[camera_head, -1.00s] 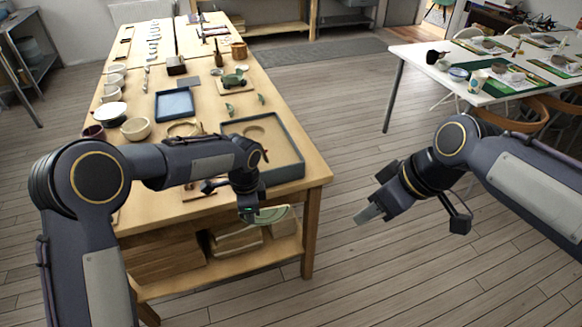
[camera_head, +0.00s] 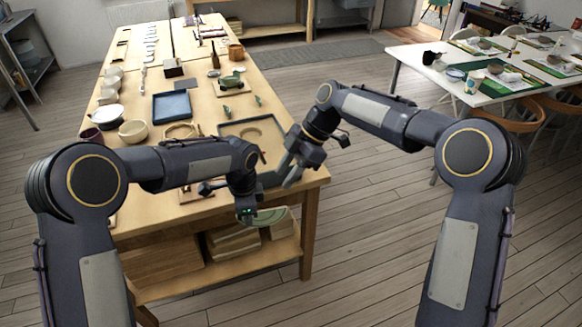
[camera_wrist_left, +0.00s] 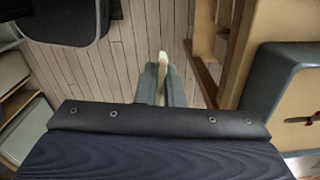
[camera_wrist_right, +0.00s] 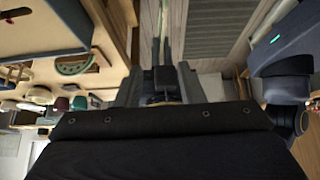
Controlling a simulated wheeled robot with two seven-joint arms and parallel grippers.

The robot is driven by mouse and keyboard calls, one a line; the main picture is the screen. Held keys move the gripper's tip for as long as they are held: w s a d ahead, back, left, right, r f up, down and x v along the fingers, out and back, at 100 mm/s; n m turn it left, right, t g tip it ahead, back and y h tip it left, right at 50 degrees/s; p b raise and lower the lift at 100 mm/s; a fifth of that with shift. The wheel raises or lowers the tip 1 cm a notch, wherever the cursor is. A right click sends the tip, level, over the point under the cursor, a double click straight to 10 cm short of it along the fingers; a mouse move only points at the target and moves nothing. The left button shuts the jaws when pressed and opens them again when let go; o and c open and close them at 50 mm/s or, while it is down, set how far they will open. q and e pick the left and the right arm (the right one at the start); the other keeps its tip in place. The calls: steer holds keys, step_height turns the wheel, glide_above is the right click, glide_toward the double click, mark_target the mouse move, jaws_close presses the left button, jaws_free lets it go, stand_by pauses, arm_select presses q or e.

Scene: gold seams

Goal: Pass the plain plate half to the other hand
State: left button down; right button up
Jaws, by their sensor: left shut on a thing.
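The plate half (camera_head: 268,216), a pale green half disc with a lighter rim, hangs beyond the table's front edge. My left gripper (camera_head: 248,212) is shut on it. In the left wrist view the plate half (camera_wrist_left: 162,68) shows nearly edge-on between the closed fingers. My right gripper (camera_head: 290,179) is above and to the right of the plate half, apart from it in the head view. In the right wrist view its fingers (camera_wrist_right: 160,85) are spread, with no plate clearly held between them.
The wooden table (camera_head: 150,205) lies behind both grippers. A dark-rimmed tray (camera_head: 228,129) sits at its near right corner, partly hidden by my right arm. A blue tray (camera_head: 172,106) and bowls (camera_head: 134,131) stand further left.

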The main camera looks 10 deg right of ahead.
steer(key=x, duration=1)
steer(key=shift+f, duration=0.3)
steer(key=shift+s+a, duration=0.1)
jaws_close()
arm_select(q)
steer(key=c, duration=1.4)
jaws_free()
steer(key=shift+c, duration=0.2)
